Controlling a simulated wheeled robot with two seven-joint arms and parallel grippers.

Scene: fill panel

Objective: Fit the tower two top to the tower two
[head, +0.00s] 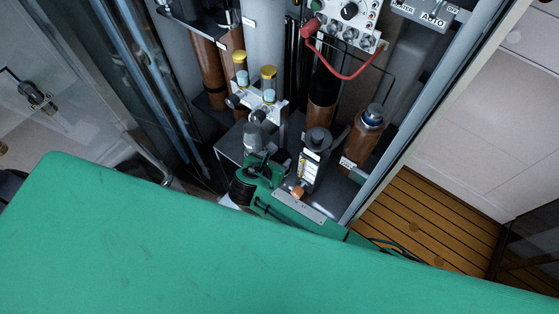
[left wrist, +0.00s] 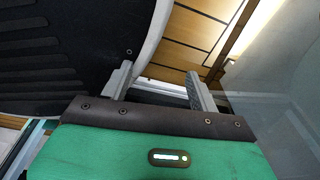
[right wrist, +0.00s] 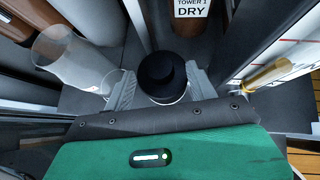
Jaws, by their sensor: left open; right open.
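My right gripper (right wrist: 160,76) is open, with its fingers either side of a black round cap with a pale rim (right wrist: 163,72); I cannot tell whether they touch it. In the head view this gripper (head: 262,168) is low in the panel and hides the cap. A brown tower labelled "TOWER 1 DRY" (right wrist: 190,15) stands behind the cap. In the head view, a brown tower with a blue and metal top (head: 363,138) stands at right; its label is too small to read. I cannot tell which part is the tower two top. My left gripper (left wrist: 158,88) is open and empty.
A flow meter with a white scale (head: 309,166) is close on the right. Yellow-topped fittings (head: 268,75) and a red cable (head: 340,73) are farther back. The panel's metal side post (head: 395,135) bounds the right.

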